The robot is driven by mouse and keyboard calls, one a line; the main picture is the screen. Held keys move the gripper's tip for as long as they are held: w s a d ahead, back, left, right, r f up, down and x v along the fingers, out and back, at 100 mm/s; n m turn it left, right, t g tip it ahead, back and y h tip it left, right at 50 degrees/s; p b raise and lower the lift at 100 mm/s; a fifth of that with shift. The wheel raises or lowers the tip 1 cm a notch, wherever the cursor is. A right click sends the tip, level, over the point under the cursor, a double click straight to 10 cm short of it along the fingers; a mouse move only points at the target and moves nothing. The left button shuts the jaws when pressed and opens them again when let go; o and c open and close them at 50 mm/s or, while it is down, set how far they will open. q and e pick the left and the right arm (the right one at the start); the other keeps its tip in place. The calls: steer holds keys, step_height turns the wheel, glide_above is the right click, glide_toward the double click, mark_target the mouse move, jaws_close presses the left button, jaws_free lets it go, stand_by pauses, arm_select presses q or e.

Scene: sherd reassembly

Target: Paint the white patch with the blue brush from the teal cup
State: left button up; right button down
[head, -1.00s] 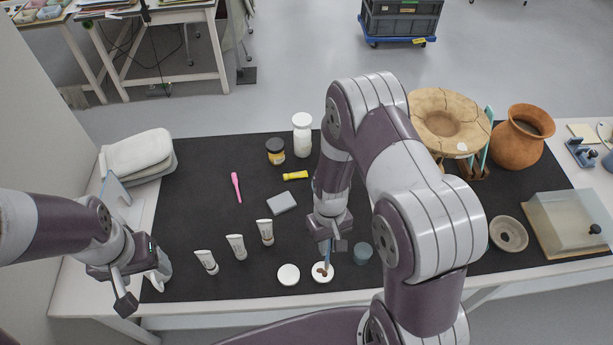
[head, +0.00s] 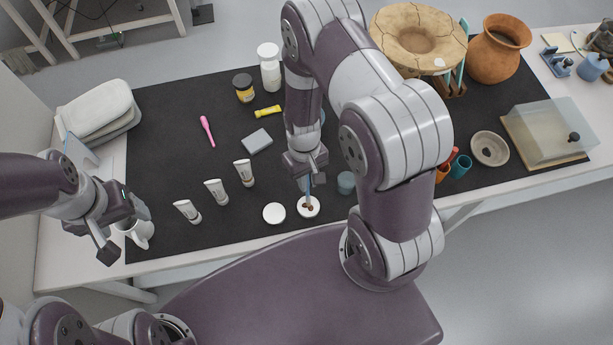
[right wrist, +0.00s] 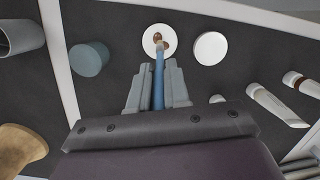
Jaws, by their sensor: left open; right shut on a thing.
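My right gripper (head: 308,172) is shut on the blue brush (right wrist: 158,88), which points down at a small white dish (head: 308,207). The dish holds brown paint, and the brush tip is over or in it in the right wrist view (right wrist: 158,42); contact is hard to tell. The teal cup (head: 461,167) stands at the mat's front right, partly behind my right arm. A small white patch (head: 439,62) shows on the cracked tan vessel (head: 400,25) at the back right.
A white disc (head: 274,213) lies left of the dish, a grey-blue jar (head: 346,183) right of it. Several white tubes (head: 216,192) stand to the left. A terracotta pot (head: 494,52) and clear box (head: 548,130) stand right.

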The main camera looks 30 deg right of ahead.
steer(key=shift+w, duration=0.15)
steer(key=shift+f, duration=0.15)
steer(key=shift+f, duration=0.25)
stand_by(0.5)
steer(key=shift+d, duration=0.4)
steer(key=shift+a, duration=0.7)
step_height(320, 180, up, 5)
steer(key=p, duration=0.4)
steer(key=shift+r, duration=0.1)
